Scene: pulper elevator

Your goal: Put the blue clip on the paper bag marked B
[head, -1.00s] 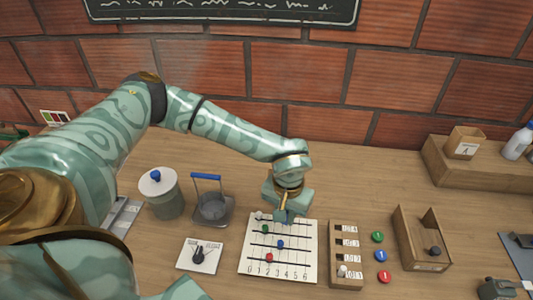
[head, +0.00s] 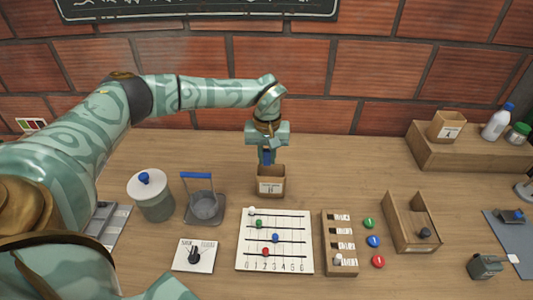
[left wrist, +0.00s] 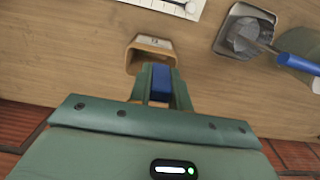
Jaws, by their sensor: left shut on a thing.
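The blue clip (head: 266,158) is held between the fingers of my left gripper (head: 267,155), which points down. The clip also shows in the left wrist view (left wrist: 161,84), between the two fingers. The small brown paper bag (head: 271,187) stands open and upright on the table right below the gripper, with a white label that seems to read B. In the left wrist view the bag (left wrist: 150,43) lies just beyond the fingertips. The clip is at or just above the bag's rim; I cannot tell whether they touch. My right gripper is not in view.
A slider board (head: 274,256) is in front of the bag. A blue-handled container (head: 203,208) and a lidded jar (head: 156,205) stand to its left. Another paper bag (head: 446,127) sits on a wooden step (head: 470,155) at right.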

